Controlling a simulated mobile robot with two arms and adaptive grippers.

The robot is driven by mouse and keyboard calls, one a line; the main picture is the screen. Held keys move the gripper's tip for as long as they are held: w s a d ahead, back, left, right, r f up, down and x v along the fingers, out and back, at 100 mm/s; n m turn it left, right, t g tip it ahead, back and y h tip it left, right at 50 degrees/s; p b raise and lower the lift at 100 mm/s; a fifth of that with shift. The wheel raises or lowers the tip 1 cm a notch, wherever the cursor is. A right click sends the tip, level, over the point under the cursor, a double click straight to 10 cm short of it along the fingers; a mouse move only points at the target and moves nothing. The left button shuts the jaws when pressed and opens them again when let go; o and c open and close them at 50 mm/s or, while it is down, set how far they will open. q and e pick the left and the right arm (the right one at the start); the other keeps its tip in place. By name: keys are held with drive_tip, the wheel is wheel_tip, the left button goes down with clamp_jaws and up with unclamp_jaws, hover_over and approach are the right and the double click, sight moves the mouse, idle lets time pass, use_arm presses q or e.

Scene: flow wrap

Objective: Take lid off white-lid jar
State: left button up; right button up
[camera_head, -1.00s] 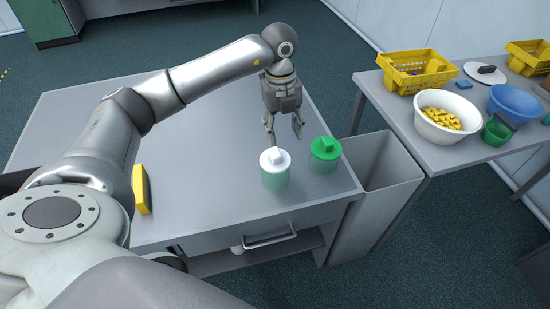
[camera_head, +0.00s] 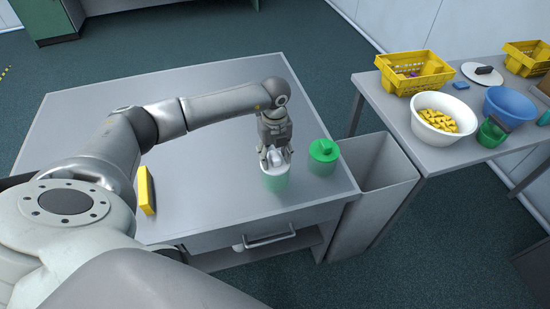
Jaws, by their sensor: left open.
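The white-lid jar (camera_head: 276,183) stands upright near the front right of the grey table. Its body is pale green and see-through, and its white lid (camera_head: 284,171) with a raised block-shaped knob is on top. My left gripper (camera_head: 275,158) is right above the jar, pointing down, with its open fingers around the lid's knob. The fingers partly cover the lid, and I cannot tell whether they touch the knob. The right gripper is not in view.
A green-lid jar (camera_head: 322,157) stands close to the right. A yellow block-like item (camera_head: 146,190) lies at the left. A grey bin (camera_head: 376,185) stands beside the table. A second table holds yellow baskets (camera_head: 414,73), a white bowl (camera_head: 424,130) and a blue bowl (camera_head: 510,105).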

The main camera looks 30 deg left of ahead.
use_arm(q)
drive_tip(key=shift+c, duration=0.4)
drive_tip(key=c, duration=1)
